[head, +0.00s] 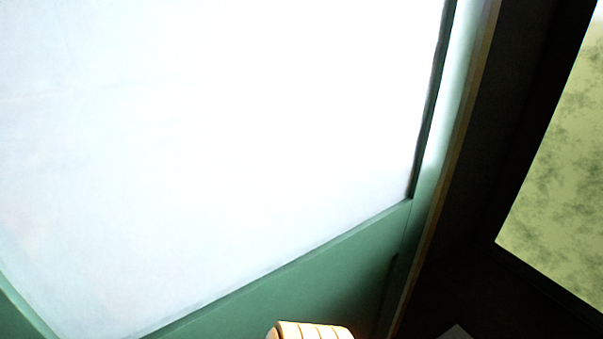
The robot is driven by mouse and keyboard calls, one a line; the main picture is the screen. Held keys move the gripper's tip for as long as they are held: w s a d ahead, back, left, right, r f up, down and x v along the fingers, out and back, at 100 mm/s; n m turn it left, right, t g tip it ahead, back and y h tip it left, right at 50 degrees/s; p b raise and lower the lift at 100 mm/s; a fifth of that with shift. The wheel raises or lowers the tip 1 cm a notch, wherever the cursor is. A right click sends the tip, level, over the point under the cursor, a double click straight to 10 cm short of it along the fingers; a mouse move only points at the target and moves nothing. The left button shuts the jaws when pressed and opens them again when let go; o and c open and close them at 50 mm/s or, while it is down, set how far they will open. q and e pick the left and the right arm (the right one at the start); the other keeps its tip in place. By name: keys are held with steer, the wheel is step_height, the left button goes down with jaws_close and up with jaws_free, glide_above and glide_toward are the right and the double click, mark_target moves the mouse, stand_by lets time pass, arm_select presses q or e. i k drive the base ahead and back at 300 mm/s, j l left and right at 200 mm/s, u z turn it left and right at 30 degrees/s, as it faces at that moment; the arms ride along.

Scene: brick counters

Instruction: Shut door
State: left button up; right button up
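A green door (300,264) with a large, bright white pane (220,130) fills most of the head view, very close and slanted in the picture. Its edge (455,160), with a thin brownish strip, runs down the right side. Dark space lies to the right of that edge. How far the door stands open is hard to tell. No handle shows. Neither of my grippers is in view.
A pale ribbed piece (312,331) shows at the bottom edge; I cannot tell what it is. A mottled yellow-green surface (560,180) shows at the far right beyond dark framing. A small grey patch (456,332) is at the bottom right.

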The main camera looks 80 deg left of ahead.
mark_target(352, 274)
steer(key=k+l+u, duration=0.15)
steer(key=k, duration=0.4)
steer(key=k+l+u, duration=0.15)
steer(key=k, duration=0.4)
steer(key=k+j+u, duration=0.1)
steer(key=k+j, duration=0.25)
steer(key=j, duration=0.25)
steer(key=k+j+u, duration=0.25)
steer(key=j, duration=0.4)
steer(key=k+j, duration=0.25)
steer(key=k+l, duration=0.1)
steer(key=i+u, duration=0.05)
